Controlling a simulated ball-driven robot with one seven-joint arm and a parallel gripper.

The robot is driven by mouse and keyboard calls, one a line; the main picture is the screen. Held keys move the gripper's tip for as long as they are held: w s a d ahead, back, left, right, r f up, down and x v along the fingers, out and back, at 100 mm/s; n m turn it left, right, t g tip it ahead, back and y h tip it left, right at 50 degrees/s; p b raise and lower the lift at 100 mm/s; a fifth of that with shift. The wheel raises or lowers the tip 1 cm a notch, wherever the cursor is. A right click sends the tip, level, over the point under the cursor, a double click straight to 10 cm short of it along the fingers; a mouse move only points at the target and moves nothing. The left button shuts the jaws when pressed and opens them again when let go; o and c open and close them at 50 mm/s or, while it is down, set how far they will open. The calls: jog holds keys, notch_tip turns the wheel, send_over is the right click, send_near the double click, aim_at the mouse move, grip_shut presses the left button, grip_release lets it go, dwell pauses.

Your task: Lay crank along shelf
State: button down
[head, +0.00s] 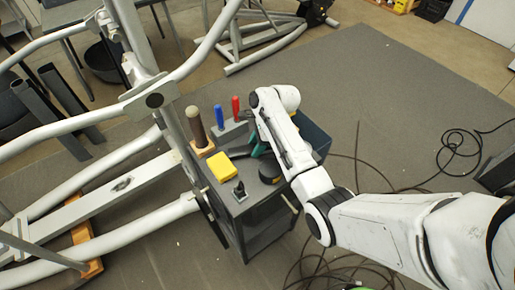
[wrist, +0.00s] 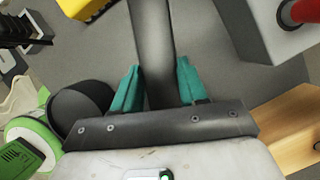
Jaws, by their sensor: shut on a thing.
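The crank is a dark grey flat bar (wrist: 152,35), running up the middle of the wrist view between my teal fingertips. My gripper (wrist: 154,88) is shut on it, with one finger on each side. In the head view my gripper (head: 259,150) is over the grey top of the shelf cart (head: 248,204), partly hidden by my arm. The crank's dark bar (head: 235,157) shows there to the left of the gripper, beside a yellow box (head: 221,168). I cannot tell whether the crank touches the top.
On the top stand a grey block (head: 230,133) with red and blue handles, a brown grip on a wooden block (head: 203,147), a black-stemmed piece (head: 239,190) and a black round thing (head: 270,171). A grey tubular frame (head: 140,100) rises at left. Cables (head: 455,145) lie on the floor.

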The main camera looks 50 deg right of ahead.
jog(key=shift+r, duration=0.15)
jog(key=c, duration=1)
grip_release()
jog(key=shift+f, duration=0.2)
jog(key=o, duration=0.4)
